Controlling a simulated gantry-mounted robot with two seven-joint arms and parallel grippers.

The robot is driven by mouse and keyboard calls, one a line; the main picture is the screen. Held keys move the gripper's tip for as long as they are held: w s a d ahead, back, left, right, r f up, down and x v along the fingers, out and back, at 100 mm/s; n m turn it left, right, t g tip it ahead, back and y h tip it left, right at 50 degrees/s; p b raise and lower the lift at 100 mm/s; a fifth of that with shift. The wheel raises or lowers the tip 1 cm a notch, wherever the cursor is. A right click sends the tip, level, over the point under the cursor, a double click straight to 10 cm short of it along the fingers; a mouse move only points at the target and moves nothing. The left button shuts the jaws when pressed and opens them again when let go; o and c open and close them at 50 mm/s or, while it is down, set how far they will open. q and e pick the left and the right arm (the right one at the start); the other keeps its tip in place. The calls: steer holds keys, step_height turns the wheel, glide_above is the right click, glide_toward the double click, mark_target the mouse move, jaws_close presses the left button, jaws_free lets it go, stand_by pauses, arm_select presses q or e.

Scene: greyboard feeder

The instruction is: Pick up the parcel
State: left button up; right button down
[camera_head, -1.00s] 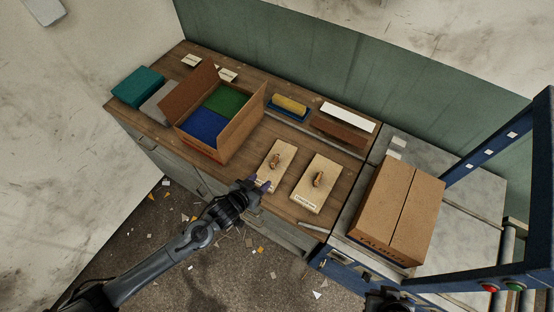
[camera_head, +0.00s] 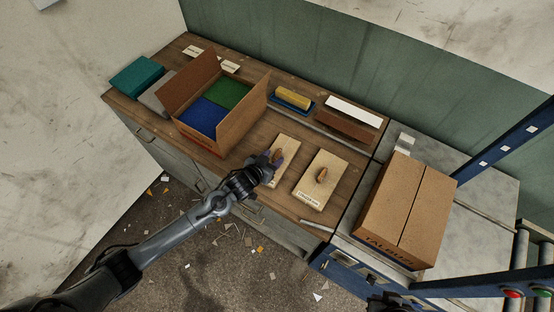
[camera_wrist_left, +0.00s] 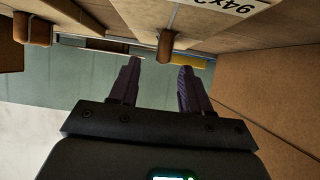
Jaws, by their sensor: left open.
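The closed brown carton (camera_head: 408,206), which looks like the parcel, sits on the grey surface at the right with dark print on its near side. My left gripper (camera_head: 272,166) is far to its left, at the near side of a pale board (camera_head: 289,149) with an upright brown handle (camera_head: 278,154). In the left wrist view my left gripper (camera_wrist_left: 160,66) is open, with nothing between its fingers. A brown handle (camera_wrist_left: 166,46) shows just past the fingertips. The gripper partly hides the board.
A second pale board (camera_head: 311,195) with a handle lies to the right. An open cardboard box (camera_head: 242,122) holds blue and green items. Teal (camera_head: 137,77) and grey boxes stand at left. A blue frame (camera_head: 511,139) rises beside the carton.

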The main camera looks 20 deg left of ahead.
mark_target(277, 153)
arm_select(q)
steer(key=shift+b+x, duration=0.35)
steer(key=shift+x, duration=1.95)
steer(key=shift+a, duration=0.1)
jaws_close()
